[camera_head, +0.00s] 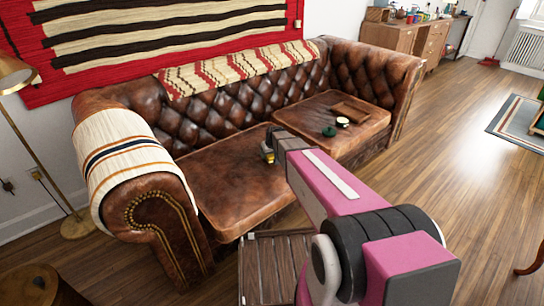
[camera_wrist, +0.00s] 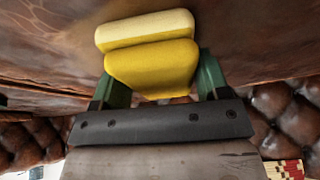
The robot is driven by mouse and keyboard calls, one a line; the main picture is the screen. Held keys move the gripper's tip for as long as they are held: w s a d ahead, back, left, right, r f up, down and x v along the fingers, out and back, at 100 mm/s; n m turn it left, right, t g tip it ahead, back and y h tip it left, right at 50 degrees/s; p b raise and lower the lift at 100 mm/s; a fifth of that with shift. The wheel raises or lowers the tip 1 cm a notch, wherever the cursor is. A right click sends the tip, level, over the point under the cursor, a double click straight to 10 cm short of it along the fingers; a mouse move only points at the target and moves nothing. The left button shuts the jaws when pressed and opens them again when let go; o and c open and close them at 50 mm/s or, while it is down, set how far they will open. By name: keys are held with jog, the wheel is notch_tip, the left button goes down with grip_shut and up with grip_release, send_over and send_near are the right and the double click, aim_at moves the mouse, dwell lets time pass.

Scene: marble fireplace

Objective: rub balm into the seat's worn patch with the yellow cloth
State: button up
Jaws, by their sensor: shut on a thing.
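My gripper (camera_head: 268,149) is low over the left seat cushion (camera_head: 225,185) of a brown leather sofa, near the tufted backrest. In the wrist view its green fingers (camera_wrist: 152,78) are shut on the yellow cloth (camera_wrist: 150,65), a thick folded pad with a paler layer. The cloth is a small yellow spot (camera_head: 268,157) in the head view. I cannot tell whether it touches the leather. An open round tin with pale contents (camera_head: 342,122), likely the balm, sits on the right cushion beside a dark green lid (camera_head: 329,131). The worn patch is not clearly distinguishable.
A brown flat item (camera_head: 350,110) lies on the right cushion. A striped throw (camera_head: 125,165) covers the left armrest; another (camera_head: 235,68) lies over the backrest. A slatted wooden table (camera_head: 275,268) stands in front, under my arm. A brass lamp (camera_head: 15,75) stands at left.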

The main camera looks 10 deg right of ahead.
jog(key=shift+w+a+f, duration=0.1)
jog(key=shift+w+a, duration=0.45)
jog(key=shift+w, duration=0.3)
jog(key=shift+w+a, duration=0.55)
jog(key=shift+w, duration=0.25)
jog(key=shift+r, duration=3)
jog(key=shift+r, duration=1.45)
